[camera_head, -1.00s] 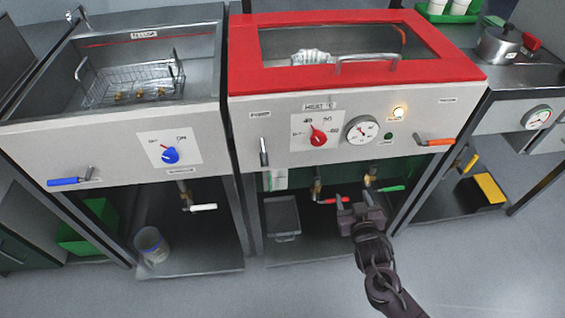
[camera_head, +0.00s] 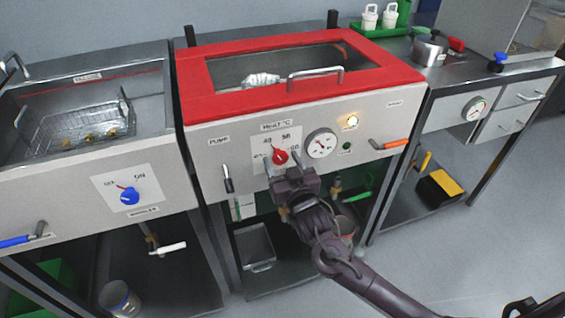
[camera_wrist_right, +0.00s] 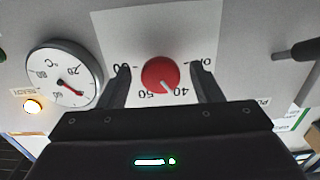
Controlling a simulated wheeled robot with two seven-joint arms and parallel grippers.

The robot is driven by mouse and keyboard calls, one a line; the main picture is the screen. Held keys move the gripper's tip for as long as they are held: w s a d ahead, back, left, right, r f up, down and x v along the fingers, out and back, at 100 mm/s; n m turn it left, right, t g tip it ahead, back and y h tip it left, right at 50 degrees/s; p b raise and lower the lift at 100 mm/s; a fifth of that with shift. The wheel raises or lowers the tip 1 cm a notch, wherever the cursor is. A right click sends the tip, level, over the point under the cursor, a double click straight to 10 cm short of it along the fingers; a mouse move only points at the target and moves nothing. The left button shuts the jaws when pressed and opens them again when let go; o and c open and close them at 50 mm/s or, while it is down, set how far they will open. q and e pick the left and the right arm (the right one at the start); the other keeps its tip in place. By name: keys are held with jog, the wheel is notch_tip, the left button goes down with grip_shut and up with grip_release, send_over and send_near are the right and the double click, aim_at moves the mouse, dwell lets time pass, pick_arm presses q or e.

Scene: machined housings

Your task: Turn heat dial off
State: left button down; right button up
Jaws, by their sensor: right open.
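The red heat dial (camera_head: 279,157) is on the white front panel of the red-rimmed unit, under the "HEAT °C" label. In the right wrist view the dial (camera_wrist_right: 160,74) is upside down, and its white pointer line points between 40 and 50. My right gripper (camera_head: 283,164) is in front of the panel at the dial. In the right wrist view its open fingers (camera_wrist_right: 162,72) stand on either side of the dial, with a gap on each side. My left gripper is not in view.
A round gauge (camera_head: 321,143) and a lit yellow lamp (camera_head: 352,121) are right of the dial. A black-handled pump lever (camera_head: 228,180) is left of it, and an orange-handled lever (camera_head: 389,144) is at the right. The left unit has a blue dial (camera_head: 129,196).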

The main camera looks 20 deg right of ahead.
jog(key=c, duration=0.9)
jog(key=shift+c, duration=0.4)
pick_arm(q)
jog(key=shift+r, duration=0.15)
pick_arm(e)
jog(key=n+p, duration=0.3)
jog(key=n, duration=0.1)
jog(key=n+p, duration=0.4)
jog(key=shift+r+n, duration=0.2)
jog(key=shift+n, duration=0.4)
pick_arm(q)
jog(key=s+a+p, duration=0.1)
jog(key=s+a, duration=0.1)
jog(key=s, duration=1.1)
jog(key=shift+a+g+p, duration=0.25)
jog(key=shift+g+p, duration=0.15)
pick_arm(e)
jog(key=shift+f+n, duration=0.1)
jog(key=shift+n, duration=1.2)
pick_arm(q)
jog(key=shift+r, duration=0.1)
